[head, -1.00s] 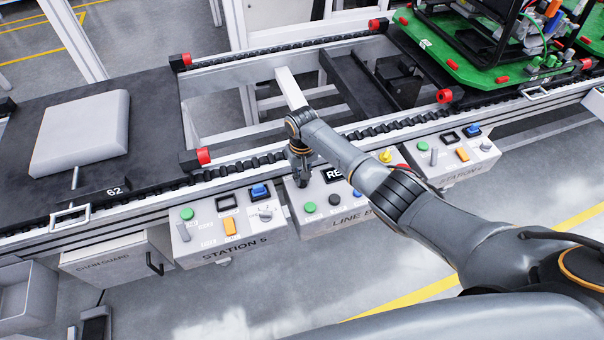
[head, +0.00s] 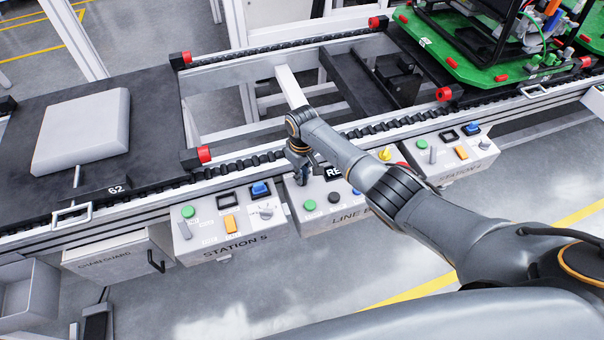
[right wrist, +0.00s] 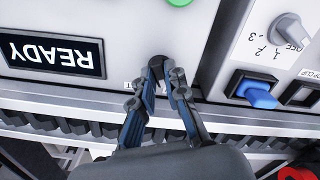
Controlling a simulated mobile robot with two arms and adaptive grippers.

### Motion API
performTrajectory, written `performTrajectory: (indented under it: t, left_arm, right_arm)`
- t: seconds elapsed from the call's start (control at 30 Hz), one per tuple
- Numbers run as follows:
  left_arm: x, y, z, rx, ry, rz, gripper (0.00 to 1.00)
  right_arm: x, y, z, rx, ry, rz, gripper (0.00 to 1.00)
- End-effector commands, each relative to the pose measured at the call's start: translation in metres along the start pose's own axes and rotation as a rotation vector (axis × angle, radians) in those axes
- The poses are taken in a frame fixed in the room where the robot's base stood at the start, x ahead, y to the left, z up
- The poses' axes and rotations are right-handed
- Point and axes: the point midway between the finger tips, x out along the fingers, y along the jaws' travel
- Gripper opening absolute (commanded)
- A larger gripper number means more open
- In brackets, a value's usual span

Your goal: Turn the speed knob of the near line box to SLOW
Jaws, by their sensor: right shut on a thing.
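The line box (head: 322,222) is a pale panel on the near side of the conveyor, partly hidden behind my right arm. In the right wrist view its READY display (right wrist: 53,58) shows upside down. The speed knob (right wrist: 157,61) is a small dark knob on this panel, mostly covered by the fingers. My right gripper (right wrist: 163,74) is shut on the knob; in the head view the gripper (head: 302,180) reaches down to the box's upper left part. The label by the knob is mostly hidden, so its setting cannot be read. My left gripper is not in view.
The Station 5 box (head: 225,241) stands just left, with a rotary selector (right wrist: 290,30) and a blue button (right wrist: 258,94) close to the gripper. Conveyor rails (head: 240,165) run behind. Another station box (head: 466,165) is to the right.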

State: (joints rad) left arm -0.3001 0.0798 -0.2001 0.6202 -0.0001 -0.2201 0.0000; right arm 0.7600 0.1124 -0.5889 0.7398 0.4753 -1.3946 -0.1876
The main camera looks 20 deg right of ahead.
Motion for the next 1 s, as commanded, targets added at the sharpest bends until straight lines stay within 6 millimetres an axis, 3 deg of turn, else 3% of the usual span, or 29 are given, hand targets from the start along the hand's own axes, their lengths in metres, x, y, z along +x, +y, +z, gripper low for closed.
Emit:
performTrajectory:
  t: [0.17, 0.2, 0.3, 0.73, 0.87, 1.0]
  left_arm:
    - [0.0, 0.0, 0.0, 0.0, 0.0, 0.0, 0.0]
    - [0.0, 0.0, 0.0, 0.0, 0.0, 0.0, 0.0]
    - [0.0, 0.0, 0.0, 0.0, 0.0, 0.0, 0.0]
    - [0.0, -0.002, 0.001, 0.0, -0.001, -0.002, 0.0]
    - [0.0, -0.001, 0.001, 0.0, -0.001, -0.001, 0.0]
    - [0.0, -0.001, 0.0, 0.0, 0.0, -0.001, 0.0]
  right_arm:
    - [-0.002, 0.0, -0.002, -0.003, 0.005, 0.002, 0.0]
    - [-0.002, 0.0, -0.002, -0.003, 0.005, 0.002, 0.17]
    - [-0.001, 0.0, -0.002, -0.002, 0.004, 0.002, 0.36]
    - [-0.008, 0.001, -0.001, 0.0, 0.003, 0.001, 0.36]
    - [-0.026, 0.001, -0.001, -0.002, 0.006, 0.002, 0.36]
    - [-0.057, 0.001, -0.001, -0.001, 0.007, 0.003, 0.36]
